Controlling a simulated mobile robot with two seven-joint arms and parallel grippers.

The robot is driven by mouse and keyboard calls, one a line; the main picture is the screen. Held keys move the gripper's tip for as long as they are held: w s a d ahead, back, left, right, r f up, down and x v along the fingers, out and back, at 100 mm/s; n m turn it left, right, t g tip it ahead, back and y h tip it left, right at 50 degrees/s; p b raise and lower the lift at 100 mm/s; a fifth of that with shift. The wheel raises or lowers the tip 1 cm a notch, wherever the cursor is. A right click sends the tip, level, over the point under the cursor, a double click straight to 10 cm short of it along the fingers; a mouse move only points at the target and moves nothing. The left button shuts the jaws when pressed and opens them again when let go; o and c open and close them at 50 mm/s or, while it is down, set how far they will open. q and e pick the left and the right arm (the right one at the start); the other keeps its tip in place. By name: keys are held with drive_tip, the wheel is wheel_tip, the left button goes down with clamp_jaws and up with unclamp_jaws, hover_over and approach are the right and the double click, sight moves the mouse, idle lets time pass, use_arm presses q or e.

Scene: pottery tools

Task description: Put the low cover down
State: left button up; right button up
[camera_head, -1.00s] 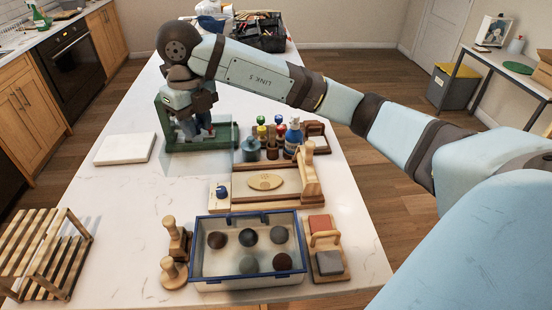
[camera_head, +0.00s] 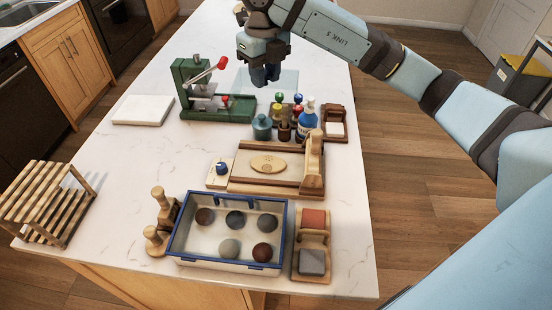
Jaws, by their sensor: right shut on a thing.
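My right gripper (camera_head: 265,76) comes in from the top right and is shut on a clear, see-through cover (camera_head: 245,86). The cover shows as a faint pale panel around and below the fingers, behind the group of bottles. The fingers hide part of it, and I cannot tell whether its lower edge touches the table. The green press (camera_head: 188,78) stands to the left of the gripper, with its red-knobbed lever in plain view. My left gripper is not in view.
Jars and a blue bottle (camera_head: 307,120) stand in front of the gripper. Nearer are a wooden board (camera_head: 237,183) and a blue-rimmed clear bin (camera_head: 217,266) with several balls. A white slab (camera_head: 143,110) lies left. The tabletop (camera_head: 120,165) has free room at the left.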

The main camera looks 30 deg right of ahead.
wheel_tip(320, 180, down, 20)
drive_tip(key=shift+p, duration=1.25)
drive_tip(key=shift+f, duration=0.1)
drive_tip(key=o, duration=0.9)
drive_tip(key=shift+o, duration=0.2)
